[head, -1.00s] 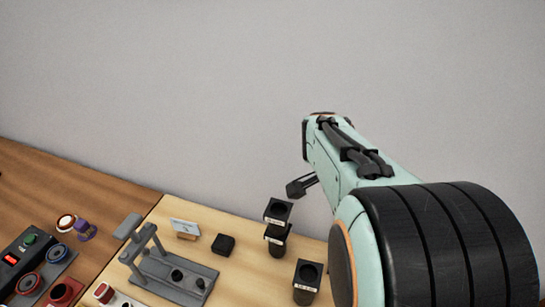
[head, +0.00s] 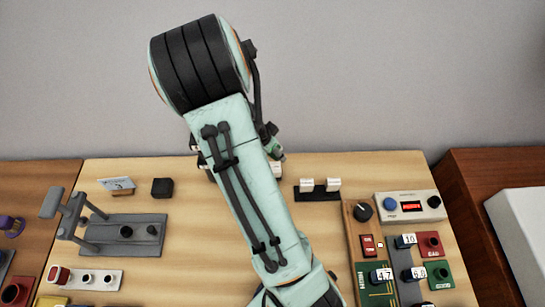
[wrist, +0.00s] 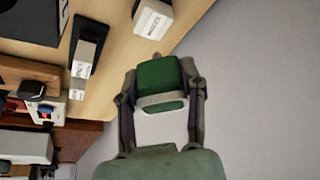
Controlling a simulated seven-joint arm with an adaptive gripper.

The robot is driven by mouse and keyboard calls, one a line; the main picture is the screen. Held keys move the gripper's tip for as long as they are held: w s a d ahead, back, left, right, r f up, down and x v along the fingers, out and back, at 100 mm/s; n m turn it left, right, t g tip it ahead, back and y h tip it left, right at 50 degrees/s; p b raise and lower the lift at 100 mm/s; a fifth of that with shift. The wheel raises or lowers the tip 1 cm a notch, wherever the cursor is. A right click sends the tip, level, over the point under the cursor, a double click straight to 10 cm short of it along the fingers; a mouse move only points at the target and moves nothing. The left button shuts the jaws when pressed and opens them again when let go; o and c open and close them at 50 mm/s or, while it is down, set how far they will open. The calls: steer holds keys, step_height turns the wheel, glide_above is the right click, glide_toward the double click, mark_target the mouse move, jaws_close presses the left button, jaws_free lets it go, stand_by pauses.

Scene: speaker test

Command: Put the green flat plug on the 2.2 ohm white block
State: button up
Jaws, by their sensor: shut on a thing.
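My gripper (wrist: 158,88) is shut on a green plug (wrist: 161,72), which sits between its two fingers in the wrist view. In the head view my arm hides most of the gripper, and only a little green (head: 272,148) shows beside the arm. A white block (wrist: 152,18) with a small unreadable label lies ahead of the plug, apart from it. In the head view a white block (head: 277,169) shows partly behind my arm. Two more white blocks (head: 306,185) (head: 333,184) stand on a black base (head: 318,196). I cannot read which one is 2.2 ohm.
A grey lever stand (head: 125,236), a black cube (head: 162,187) and a small card (head: 117,185) are on the left. A meter box (head: 409,206) and a panel with several coloured, numbered plugs (head: 409,270) are on the right. My arm covers the table's middle.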

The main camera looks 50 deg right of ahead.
steer(key=shift+f, duration=1.8)
steer(key=o, duration=0.9)
steer(key=shift+f, duration=0.1)
steer(key=v, duration=1.1)
steer(key=s+a+r+n+y, duration=0.1)
steer(key=s+a+r+n, duration=0.2)
steer(key=a+n, duration=0.3)
steer(key=s+a+r+n+y, duration=0.2)
steer(key=s+a+r+n, duration=0.1)
steer(key=s+a+n, duration=0.3)
steer(key=s+a+r+n+y, duration=0.2)
steer(key=s+a+r+n, duration=0.1)
steer(key=a+n, duration=0.4)
steer(key=shift+s+a, duration=0.55)
steer(key=shift+s, duration=0.2)
